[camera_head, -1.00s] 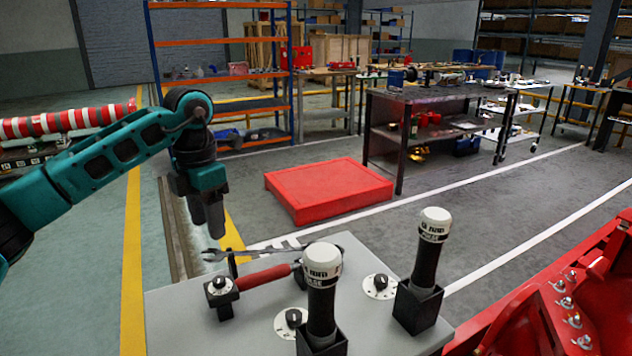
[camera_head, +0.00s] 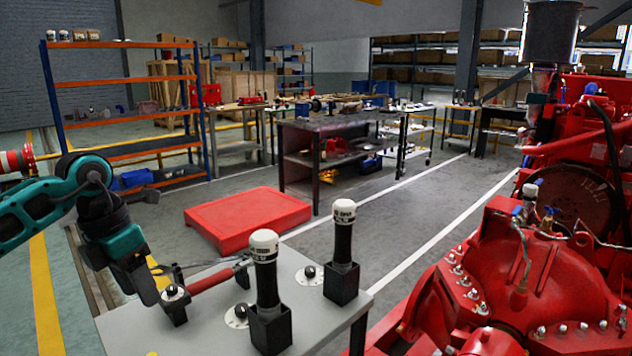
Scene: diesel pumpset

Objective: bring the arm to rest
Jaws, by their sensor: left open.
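My left arm, teal and black, comes in from the left edge. My left gripper (camera_head: 138,284) is open and points down beside the left edge of the grey tabletop (camera_head: 180,335). Nothing shows between its fingers. A red-handled tool (camera_head: 210,280) lies across small black supports on that tabletop, just right of the gripper; its left end is close to or partly behind the fingers. My right gripper is not in view.
Two black cylinders with white caps stand in black holders, one at the front (camera_head: 268,285) and one farther right (camera_head: 343,245). A red pump (camera_head: 530,280) fills the right side. A red platform (camera_head: 248,216) lies on the floor beyond the table.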

